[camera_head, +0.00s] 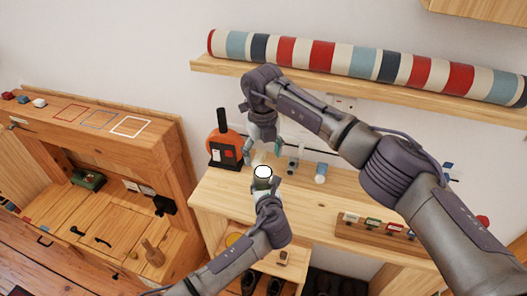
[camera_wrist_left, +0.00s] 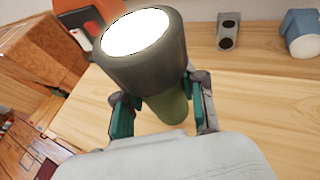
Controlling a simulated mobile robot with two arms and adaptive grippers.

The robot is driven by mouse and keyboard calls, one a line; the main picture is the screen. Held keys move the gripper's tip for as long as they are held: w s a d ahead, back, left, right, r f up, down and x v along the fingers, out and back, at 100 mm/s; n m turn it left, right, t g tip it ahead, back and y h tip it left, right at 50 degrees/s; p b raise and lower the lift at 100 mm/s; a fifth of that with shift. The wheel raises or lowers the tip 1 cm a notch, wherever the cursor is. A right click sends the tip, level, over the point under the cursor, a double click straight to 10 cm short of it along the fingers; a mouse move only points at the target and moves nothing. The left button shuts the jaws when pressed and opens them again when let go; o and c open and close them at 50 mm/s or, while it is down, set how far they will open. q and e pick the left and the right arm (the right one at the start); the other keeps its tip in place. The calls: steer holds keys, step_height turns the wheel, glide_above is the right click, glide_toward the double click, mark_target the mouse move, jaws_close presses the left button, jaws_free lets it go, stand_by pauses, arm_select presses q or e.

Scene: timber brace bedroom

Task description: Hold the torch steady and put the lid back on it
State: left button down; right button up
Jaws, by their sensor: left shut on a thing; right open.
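The torch (camera_head: 263,174) stands roughly upright above the wooden desk, its round end glowing white. In the left wrist view the torch (camera_wrist_left: 145,55) shows a dark grey head and a green body. My left gripper (camera_head: 266,187) is shut on the green body; its fingers also show in the left wrist view (camera_wrist_left: 164,108). My right gripper (camera_head: 264,151) points down, open, just above and behind the torch in the head view. I cannot tell for certain which piece is the lid; a blue-grey and white cylindrical piece (camera_head: 320,173) lies on the desk, also in the wrist view (camera_wrist_left: 303,33).
A small grey block with two dark round spots (camera_wrist_left: 228,32) sits on the desk (camera_head: 222,195). A red-orange and black object (camera_head: 224,145) stands at the desk's back left. A rack of small items (camera_head: 375,225) is at the right. A shelf with a striped roll (camera_head: 350,60) hangs above.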

mark_target(263, 172)
steer(key=n, duration=0.4)
steer(key=shift+r+n, duration=0.2)
steer(key=shift+n, duration=0.2)
steer(key=n, duration=0.5)
steer(key=shift+d+r, duration=0.1)
steer(key=shift+r, duration=0.05)
steer(key=shift+f, duration=4)
steer(key=c, duration=1.2)
steer(key=m, duration=0.3)
steer(key=shift+c, duration=0.2)
steer(key=o, duration=1.3)
